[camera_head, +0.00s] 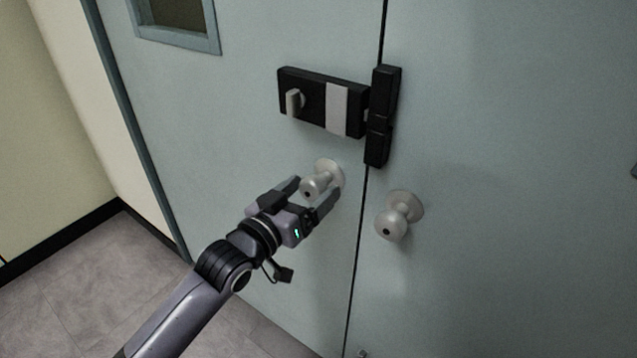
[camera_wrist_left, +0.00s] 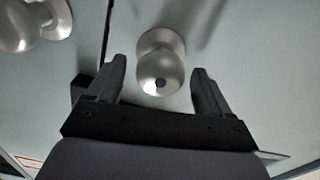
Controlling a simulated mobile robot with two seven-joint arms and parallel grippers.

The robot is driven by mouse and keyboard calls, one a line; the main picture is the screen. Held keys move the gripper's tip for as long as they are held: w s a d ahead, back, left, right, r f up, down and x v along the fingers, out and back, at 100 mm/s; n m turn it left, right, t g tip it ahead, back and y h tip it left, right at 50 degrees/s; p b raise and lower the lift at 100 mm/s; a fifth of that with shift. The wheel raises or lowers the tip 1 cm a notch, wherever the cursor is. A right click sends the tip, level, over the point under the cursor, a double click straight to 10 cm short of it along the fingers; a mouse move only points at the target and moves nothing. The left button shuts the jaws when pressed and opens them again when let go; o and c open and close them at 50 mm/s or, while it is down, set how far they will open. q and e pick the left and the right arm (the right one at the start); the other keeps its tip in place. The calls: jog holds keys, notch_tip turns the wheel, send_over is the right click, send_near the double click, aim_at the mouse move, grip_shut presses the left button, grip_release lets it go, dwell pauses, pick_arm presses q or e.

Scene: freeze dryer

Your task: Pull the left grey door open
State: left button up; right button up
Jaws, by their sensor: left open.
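The left grey door (camera_head: 230,120) stands shut beside the right grey door (camera_head: 500,150), with a thin dark seam between them. The left door's round metal knob (camera_head: 322,180) sits below the black lock. My left gripper (camera_head: 310,192) is open at this knob, with one finger on each side of it. In the left wrist view the knob (camera_wrist_left: 160,68) lies between and just beyond the fingertips (camera_wrist_left: 159,75), with gaps on both sides. My right gripper is not in view.
The right door's knob (camera_head: 397,216) is close to the right of my gripper. A black lock box (camera_head: 312,98) and a black latch (camera_head: 381,115) sit above. A yellowish wall (camera_head: 50,120) stands at left; the tiled floor (camera_head: 90,275) is clear.

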pick_arm(q)
jog(key=shift+x, duration=1.5)
jog(key=c, duration=1.5)
